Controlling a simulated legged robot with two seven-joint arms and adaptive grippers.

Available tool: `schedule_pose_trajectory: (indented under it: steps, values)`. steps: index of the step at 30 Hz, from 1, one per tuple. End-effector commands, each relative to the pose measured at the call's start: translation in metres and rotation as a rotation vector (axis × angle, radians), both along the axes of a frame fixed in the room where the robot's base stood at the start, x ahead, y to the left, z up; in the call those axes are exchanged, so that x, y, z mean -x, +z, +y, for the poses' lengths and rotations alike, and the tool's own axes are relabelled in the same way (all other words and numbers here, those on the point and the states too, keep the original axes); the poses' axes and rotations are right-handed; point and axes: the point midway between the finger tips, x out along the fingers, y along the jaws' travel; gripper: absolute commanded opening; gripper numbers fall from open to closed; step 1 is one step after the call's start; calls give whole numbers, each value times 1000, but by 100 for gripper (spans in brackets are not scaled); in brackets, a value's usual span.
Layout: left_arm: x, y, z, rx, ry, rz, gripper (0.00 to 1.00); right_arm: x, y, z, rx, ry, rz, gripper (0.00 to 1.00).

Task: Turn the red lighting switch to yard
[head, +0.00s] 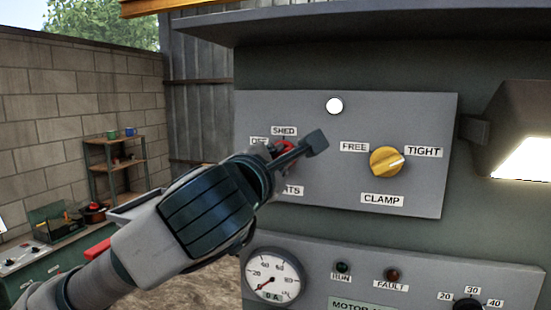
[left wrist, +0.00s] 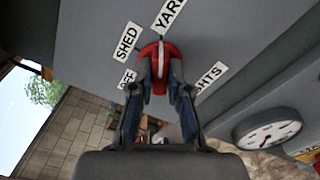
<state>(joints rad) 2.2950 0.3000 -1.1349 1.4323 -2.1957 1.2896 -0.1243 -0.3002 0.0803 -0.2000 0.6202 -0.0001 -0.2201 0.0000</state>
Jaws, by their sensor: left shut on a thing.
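The red lighting switch (left wrist: 161,52) is a rotary knob on the grey panel, with labels OFF, SHED and YARD around it in the left wrist view. My left gripper (left wrist: 161,68) is shut on the knob, one finger on each side. The knob's pale mark points up in that view, nearer the YARD label (left wrist: 170,13) than the SHED label (left wrist: 128,40); I cannot tell whether it lines up exactly. In the head view only a bit of the red switch (head: 286,146) shows behind my left gripper (head: 290,152), and YARD is hidden. My right gripper is not in view.
On the same panel (head: 330,190), a yellow clamp knob (head: 386,161) sits to the right and a white round lamp (head: 335,106) above. A gauge (head: 273,276) is below. A lit lamp housing (head: 515,130) juts out at right. A shelf (head: 115,165) stands far left.

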Motion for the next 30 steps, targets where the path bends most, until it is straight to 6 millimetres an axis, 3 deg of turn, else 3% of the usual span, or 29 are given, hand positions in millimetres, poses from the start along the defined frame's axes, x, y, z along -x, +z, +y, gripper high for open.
schedule_pose_trajectory:
  steps: [14, 15, 17, 26, 30]
  values:
    - [0, 2, 1, -10, 1, -9, 0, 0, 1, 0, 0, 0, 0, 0]
    - [0, 2, 1, -10, 1, -9, 26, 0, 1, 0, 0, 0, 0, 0]
    - [0, 2, 1, -9, 1, -8, 41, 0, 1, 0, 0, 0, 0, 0]
    - [2, 1, 1, -9, 0, -7, 42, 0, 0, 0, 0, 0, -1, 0]
    - [14, 2, 5, -9, 0, -7, 42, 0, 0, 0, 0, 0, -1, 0]
